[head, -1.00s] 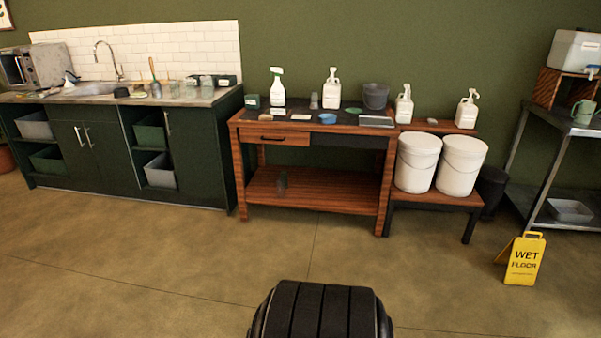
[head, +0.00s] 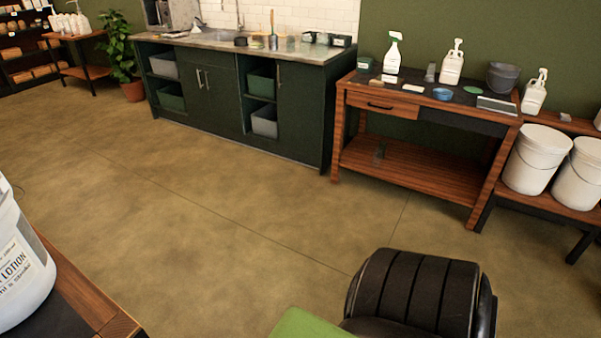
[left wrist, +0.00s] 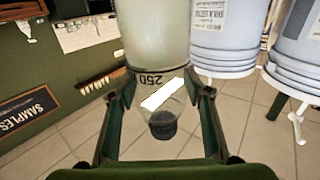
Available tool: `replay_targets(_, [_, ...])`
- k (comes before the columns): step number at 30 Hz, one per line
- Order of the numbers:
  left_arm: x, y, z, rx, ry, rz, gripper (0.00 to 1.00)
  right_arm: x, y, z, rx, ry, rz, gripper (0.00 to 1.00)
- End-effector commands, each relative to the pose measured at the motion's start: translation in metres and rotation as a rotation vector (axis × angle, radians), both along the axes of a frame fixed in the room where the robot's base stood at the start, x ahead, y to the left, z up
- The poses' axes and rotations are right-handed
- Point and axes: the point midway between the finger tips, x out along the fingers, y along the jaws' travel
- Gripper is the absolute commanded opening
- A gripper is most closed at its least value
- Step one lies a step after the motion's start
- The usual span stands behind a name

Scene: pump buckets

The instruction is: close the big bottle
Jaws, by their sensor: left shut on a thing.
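A big white bottle (head: 20,270) with a label ending in "LOTION" stands at the left edge of the head view, on a wooden table with a dark top. Its top is out of the picture, so its opening cannot be seen. In the left wrist view my left gripper (left wrist: 161,82) is shut on a pale translucent vessel (left wrist: 155,35) with a dark band and the marking "250", which appears upside down. The vessel's upper part is cut off. My left gripper's fingers do not show in the head view. My right gripper is in neither view.
A wooden workbench (head: 420,176) holds a spray bottle (head: 391,53), a white pump bottle (head: 452,64) and a grey bucket (head: 501,78). White buckets (head: 535,160) stand right of it. A sink counter (head: 225,95) is behind.

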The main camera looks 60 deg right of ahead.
Motion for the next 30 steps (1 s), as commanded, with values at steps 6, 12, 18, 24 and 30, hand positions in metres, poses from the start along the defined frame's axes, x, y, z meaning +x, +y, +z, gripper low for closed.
replay_targets(6, [0.017, 0.037, 0.025, -0.015, 0.004, 0.249, 0.0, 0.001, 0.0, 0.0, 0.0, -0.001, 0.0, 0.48])
replay_targets(12, [0.022, 0.096, 0.022, -0.007, 0.007, 0.505, 0.0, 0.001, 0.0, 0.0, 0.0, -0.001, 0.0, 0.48])
replay_targets(18, [0.018, 0.132, 0.015, -0.001, 0.002, 0.64, 0.0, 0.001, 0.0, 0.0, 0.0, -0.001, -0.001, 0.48])
replay_targets(24, [0.016, 0.138, 0.014, 0.0, -0.001, 0.663, 0.0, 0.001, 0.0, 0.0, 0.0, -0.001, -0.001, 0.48])
replay_targets(30, [0.016, 0.137, 0.014, -0.001, -0.002, 0.661, 0.0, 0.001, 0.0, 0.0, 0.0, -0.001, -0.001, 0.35])
